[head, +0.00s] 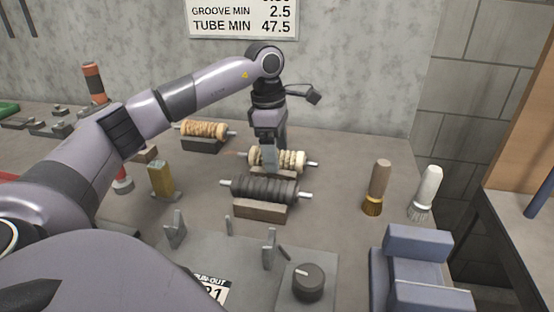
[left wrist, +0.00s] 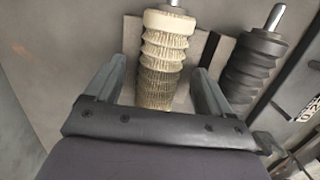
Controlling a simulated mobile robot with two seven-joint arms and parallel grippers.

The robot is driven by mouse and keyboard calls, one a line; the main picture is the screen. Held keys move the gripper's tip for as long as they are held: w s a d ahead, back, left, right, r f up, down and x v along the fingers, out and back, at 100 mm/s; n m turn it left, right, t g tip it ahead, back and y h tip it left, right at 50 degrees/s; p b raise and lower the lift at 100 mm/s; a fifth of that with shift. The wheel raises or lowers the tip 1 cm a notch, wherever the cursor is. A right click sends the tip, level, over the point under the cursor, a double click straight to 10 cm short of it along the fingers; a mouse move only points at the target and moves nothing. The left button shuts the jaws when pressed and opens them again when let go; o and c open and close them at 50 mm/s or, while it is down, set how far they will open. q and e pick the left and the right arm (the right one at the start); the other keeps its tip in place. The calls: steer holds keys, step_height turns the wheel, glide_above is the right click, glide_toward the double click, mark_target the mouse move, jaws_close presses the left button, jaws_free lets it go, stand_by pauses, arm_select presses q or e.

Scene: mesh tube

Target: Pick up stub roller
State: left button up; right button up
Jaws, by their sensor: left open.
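Three ribbed rollers with metal shaft ends rest on blocks; I cannot tell which is called the stub roller. A cream roller (head: 290,160) lies in the middle, a dark grey roller (head: 264,190) in front of it, and a tan-orange roller (head: 204,129) at the back left. My left gripper (head: 268,163) is open and points down at the cream roller, hiding part of it. In the left wrist view the cream roller (left wrist: 163,62) lies between the two open fingers, with no clear grip on it. The dark roller (left wrist: 252,68) is beside the right finger. My right gripper is out of view.
A brass-coloured brush (head: 377,188) and a pale brush (head: 427,190) stand to the right. A grey plate with upright brackets (head: 269,249) and a dark knob (head: 308,281) lies in front. A blue block fixture (head: 418,272) is at the front right.

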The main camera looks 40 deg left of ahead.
arm_select(q)
steer(key=c, duration=1.4)
steer(key=shift+r, duration=0.1)
